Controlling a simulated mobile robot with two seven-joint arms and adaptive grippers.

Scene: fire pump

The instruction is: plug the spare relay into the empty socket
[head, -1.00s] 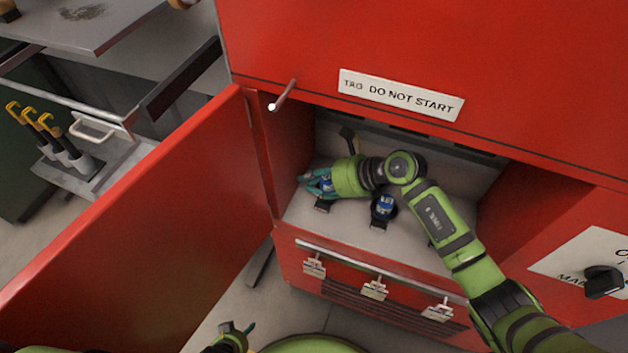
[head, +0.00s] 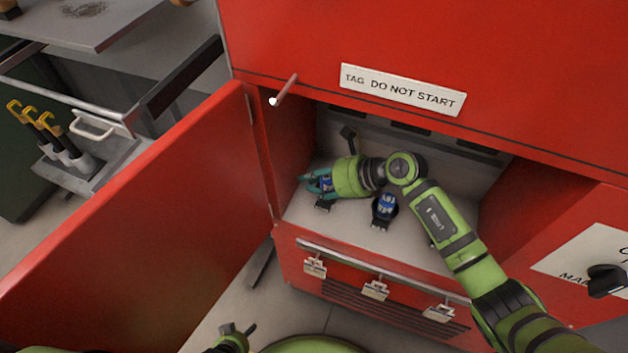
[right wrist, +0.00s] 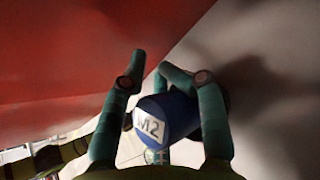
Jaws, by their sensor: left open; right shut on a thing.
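My right gripper (head: 313,184) is inside the red cabinet at the left of the shelf, shut on a blue relay (head: 327,184). In the right wrist view this relay (right wrist: 168,117) is a blue cylinder with a white "M2" label between the fingers. A small dark piece (head: 323,206) shows just below it; I cannot tell whether the relay is seated in a socket. A second blue relay (head: 386,203) stands upright in a black base further right. No empty socket shows clearly; my right arm covers part of the shelf. My left gripper (head: 246,331) is open and empty at the bottom edge.
The open red door (head: 140,220) stands to the left of the cabinet. A black lever-like part (head: 348,133) is at the back wall. A pin (head: 284,91) juts out above the opening.

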